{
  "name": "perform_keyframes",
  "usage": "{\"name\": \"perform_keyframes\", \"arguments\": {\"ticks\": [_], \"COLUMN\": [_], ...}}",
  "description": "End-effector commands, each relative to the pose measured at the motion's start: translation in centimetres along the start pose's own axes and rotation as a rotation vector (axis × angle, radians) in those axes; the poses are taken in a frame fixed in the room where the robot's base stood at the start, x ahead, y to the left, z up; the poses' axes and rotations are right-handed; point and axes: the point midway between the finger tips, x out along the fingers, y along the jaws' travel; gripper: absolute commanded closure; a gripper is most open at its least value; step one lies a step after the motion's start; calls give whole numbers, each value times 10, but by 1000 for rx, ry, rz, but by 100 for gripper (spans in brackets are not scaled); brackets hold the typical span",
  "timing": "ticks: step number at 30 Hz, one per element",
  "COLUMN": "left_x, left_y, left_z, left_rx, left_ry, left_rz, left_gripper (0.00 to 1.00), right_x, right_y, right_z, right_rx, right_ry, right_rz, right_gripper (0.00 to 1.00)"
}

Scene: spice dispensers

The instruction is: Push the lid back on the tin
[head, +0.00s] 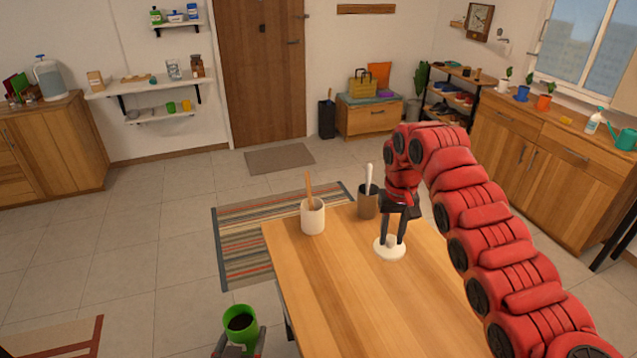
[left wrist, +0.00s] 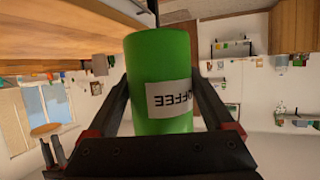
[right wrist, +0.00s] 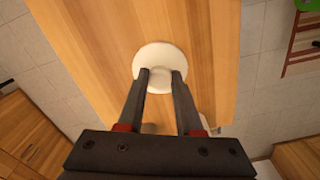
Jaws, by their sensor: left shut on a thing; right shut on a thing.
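The tin is a green cylinder with a "COFFEE" label (left wrist: 165,85). In the head view the tin (head: 241,326) is open at the top, with dark contents, left of the table's near end. My left gripper (left wrist: 165,105) is shut on the tin's sides. The lid is a round white disc with a knob (head: 390,248) at the table's right part. My right gripper (head: 398,238) points down and is shut on the knob; the right wrist view shows its fingertips (right wrist: 159,73) at the disc (right wrist: 158,58). I cannot tell whether the lid touches the table.
The wooden table (head: 340,290) has clear room in its middle and near part. A white cup with a wooden utensil (head: 312,216) and a dark cup with a light-handled utensil (head: 368,201) stand at its far end, close to my right gripper.

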Motion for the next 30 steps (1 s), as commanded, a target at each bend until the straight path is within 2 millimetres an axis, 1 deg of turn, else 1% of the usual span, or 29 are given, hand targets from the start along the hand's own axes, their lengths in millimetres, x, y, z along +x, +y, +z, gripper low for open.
{"name": "perform_keyframes", "arguments": {"ticks": [15, 19, 23, 26, 30], "left_x": [0, 2, 9, 18, 35], "left_y": [0, 4, 16, 36, 72], "left_z": [-1, -3, -8, -14, -24], "left_rx": [0, 10, 39, 84, 156], "left_ry": [2, 3, 6, 5, 3], "left_rz": [0, 20, 85, 186, 360], "left_gripper": [100, 100, 100, 100, 100], "right_x": [0, 0, 0, 0, 0], "right_y": [0, 0, 0, 0, 0], "right_z": [0, 0, 0, 0, 0], "right_rx": [0, 0, 0, 0, 0], "right_ry": [1, 1, 1, 1, 1], "right_rz": [-1, -1, -1, -1, -1], "right_gripper": [100, 100, 100, 100, 100]}}
